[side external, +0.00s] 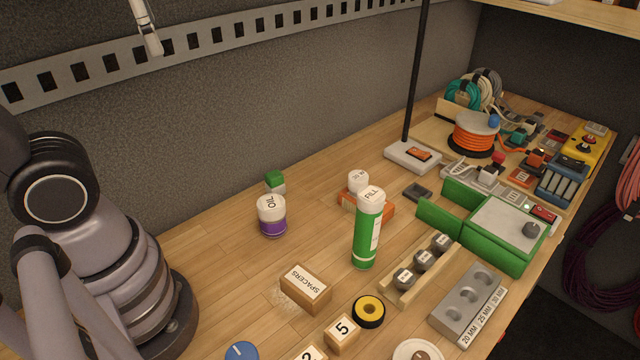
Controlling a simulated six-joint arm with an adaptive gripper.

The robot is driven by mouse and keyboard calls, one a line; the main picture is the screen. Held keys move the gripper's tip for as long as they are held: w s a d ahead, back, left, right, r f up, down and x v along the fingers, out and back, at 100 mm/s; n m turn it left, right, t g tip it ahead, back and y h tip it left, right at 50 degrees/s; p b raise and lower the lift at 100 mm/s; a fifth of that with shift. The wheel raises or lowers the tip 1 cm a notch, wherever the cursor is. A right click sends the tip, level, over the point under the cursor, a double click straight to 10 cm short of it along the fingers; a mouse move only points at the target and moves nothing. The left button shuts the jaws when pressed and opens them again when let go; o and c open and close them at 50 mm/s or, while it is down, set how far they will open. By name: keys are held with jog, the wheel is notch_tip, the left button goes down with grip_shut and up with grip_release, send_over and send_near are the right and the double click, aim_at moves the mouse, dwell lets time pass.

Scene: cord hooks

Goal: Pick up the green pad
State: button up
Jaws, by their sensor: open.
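A small block with a green top and a pale lower part (275,182) stands at the back of the bench against the grey wall. It is the likeliest green pad, though it is too small to be sure. A slim pale part of my gripper (148,30) hangs in at the top edge, upper left, in front of the slotted rail. The rest of the gripper is cut off by the frame. It is open, high above the bench and well apart from the green block, with nothing seen in it.
A purple and white OIL jar (272,216) stands just in front of the green block. A tall green FILL bottle (368,229), a SPACERS box (306,288) and a green tray (495,262) stand to the right. Bare wood lies left of the jar.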

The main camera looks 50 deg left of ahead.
jog(key=w+a+m+g+y, duration=0.2)
jog(key=w+a+m+y, duration=0.2)
jog(key=m+t+y, duration=0.1)
jog(key=m+y, duration=1)
jog(key=m, duration=0.1)
send_over(278, 180)
jog(key=d, duration=0.3)
jog(key=shift+t, duration=0.3)
jog(key=f, duration=4.1)
jog(key=shift+s+d+f, duration=0.1)
jog(key=shift+s+f, duration=0.15)
jog(key=shift+f, duration=0.05)
jog(key=a, duration=0.5)
jog(key=shift+w+f, duration=0.1)
jog(key=shift+w, duration=0.2)
jog(key=c, duration=1.2)
